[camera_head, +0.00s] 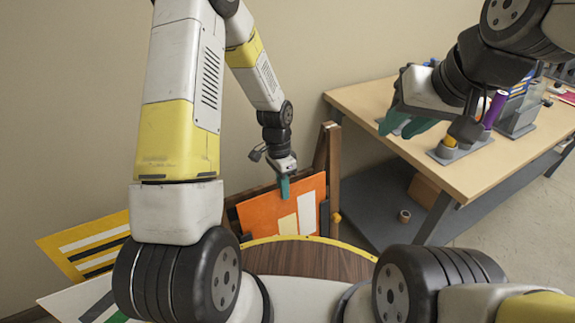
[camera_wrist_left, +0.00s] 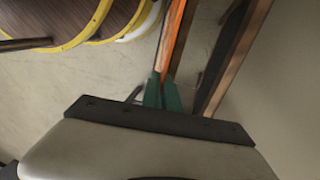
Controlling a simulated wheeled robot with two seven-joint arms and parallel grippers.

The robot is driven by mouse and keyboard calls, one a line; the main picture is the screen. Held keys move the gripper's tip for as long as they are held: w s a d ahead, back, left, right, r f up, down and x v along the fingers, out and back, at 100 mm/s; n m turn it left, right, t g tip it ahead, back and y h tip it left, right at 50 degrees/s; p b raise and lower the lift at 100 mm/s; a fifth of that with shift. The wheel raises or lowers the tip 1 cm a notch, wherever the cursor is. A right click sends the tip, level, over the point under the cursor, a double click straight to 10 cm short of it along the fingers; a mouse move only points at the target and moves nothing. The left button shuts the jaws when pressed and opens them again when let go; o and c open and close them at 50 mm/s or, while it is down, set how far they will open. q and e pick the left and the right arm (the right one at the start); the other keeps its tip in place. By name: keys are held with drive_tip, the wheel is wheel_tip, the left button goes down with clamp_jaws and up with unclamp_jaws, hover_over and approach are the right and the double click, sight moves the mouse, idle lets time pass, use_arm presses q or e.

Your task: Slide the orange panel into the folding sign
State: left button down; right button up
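The orange panel (camera_head: 259,215), with white and pale yellow blocks on it, stands tilted at the folding sign (camera_head: 333,170), a dark wooden frame. My left gripper (camera_head: 284,187) is at the panel's top edge, its green fingers pinching it. In the left wrist view the fingers (camera_wrist_left: 163,92) close on the panel's thin edge (camera_wrist_left: 172,45), with the sign's wooden frame (camera_wrist_left: 232,60) beside it on the right. Whether the panel sits inside the frame is not clear. My right gripper (camera_head: 408,125) is over the table at right; its green fingers look apart, with nothing seen between them.
A wooden table (camera_head: 465,170) with a grey lower shelf stands at right. It bears a purple cylinder (camera_head: 494,109) and grey holders (camera_head: 516,120). A tape roll (camera_head: 404,216) lies on the shelf. Yellow and white striped panels (camera_head: 88,243) lean at the lower left wall.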

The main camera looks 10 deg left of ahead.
use_arm(q)
drive_tip(key=shift+s+f, duration=0.15)
drive_tip(key=shift+f, duration=0.6)
drive_tip(key=c, duration=1.5)
unclamp_jaws()
drive_tip(key=shift+c, duration=0.2)
wheel_tip(320, 180, up, 18)
drive_tip(key=a+n+t, duration=0.2)
drive_tip(key=a+n, duration=0.1)
drive_tip(key=s+a+r+n+t, duration=0.1)
drive_tip(key=s+r+n+t, duration=0.2)
drive_tip(key=s+r, duration=0.4)
drive_tip(key=s+a+r+n+t+h, duration=0.1)
drive_tip(key=s+r+n, duration=0.3)
drive_tip(key=s+r, duration=0.4)
wheel_tip(320, 180, up, 3)
drive_tip(key=shift+s+a+f+n+t, duration=0.1)
drive_tip(key=shift+s+a+n+t, duration=0.2)
drive_tip(key=shift+a+t, duration=0.55)
